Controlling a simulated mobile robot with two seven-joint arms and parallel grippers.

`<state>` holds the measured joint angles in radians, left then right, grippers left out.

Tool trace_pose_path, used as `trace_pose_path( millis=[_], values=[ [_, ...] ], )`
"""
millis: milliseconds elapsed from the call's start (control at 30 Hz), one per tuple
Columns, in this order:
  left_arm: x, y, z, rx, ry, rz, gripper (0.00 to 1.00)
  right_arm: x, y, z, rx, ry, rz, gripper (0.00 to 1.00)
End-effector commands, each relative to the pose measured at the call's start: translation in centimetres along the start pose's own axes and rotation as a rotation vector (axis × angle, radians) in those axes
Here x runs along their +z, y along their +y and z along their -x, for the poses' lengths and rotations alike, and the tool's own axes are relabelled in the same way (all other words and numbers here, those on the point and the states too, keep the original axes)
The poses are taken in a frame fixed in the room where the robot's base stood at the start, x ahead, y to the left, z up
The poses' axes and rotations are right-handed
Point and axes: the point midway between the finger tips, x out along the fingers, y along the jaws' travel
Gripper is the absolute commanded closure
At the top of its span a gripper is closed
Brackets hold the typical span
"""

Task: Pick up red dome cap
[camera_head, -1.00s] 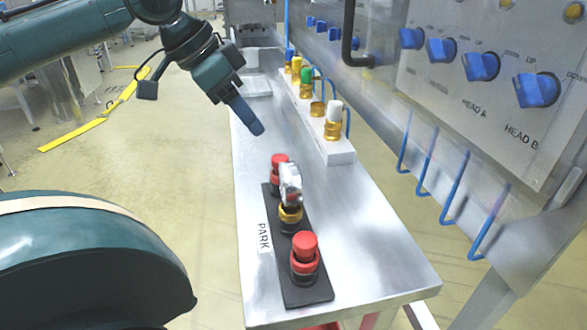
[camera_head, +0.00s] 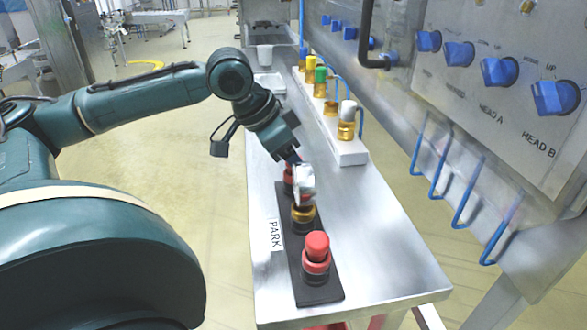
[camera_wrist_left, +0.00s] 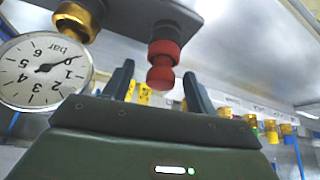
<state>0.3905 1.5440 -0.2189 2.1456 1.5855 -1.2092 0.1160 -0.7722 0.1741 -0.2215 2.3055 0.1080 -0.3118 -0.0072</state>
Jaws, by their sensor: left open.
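Two red dome caps sit on the black board marked PARK. The near red cap (camera_head: 317,245) is in full view. The far red cap (camera_head: 288,176) is mostly hidden behind the gauge and my left gripper (camera_head: 293,158). In the left wrist view, a red cap (camera_wrist_left: 161,72) on a black base appears between the two open fingers of my left gripper (camera_wrist_left: 160,75), with gaps at both sides. Whether the fingers reach fully around it I cannot tell. My right gripper is not in view.
A pressure gauge (camera_head: 304,184) on a brass fitting stands close beside the far cap; its dial (camera_wrist_left: 42,70) shows in the wrist view. A white rack (camera_head: 350,157) with several coloured fittings is to the right. Blue hooks hang at the right panel. The table's right front is clear.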

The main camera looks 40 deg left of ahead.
Motion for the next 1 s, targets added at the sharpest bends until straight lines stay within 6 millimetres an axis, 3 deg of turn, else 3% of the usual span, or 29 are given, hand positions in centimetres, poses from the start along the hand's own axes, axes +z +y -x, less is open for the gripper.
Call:
trace_pose_path(
  millis=[233,867,1000],
  values=[
    [0.04,-0.03,-0.10,-0.001,-0.001,0.000,0.44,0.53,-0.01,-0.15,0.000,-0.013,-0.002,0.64],
    [0.05,-0.02,-0.07,-0.001,-0.002,0.000,0.95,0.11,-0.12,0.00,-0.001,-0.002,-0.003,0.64],
    [0.00,-0.01,0.02,0.000,-0.003,0.000,0.97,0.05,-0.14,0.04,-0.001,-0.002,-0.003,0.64]
  ],
)
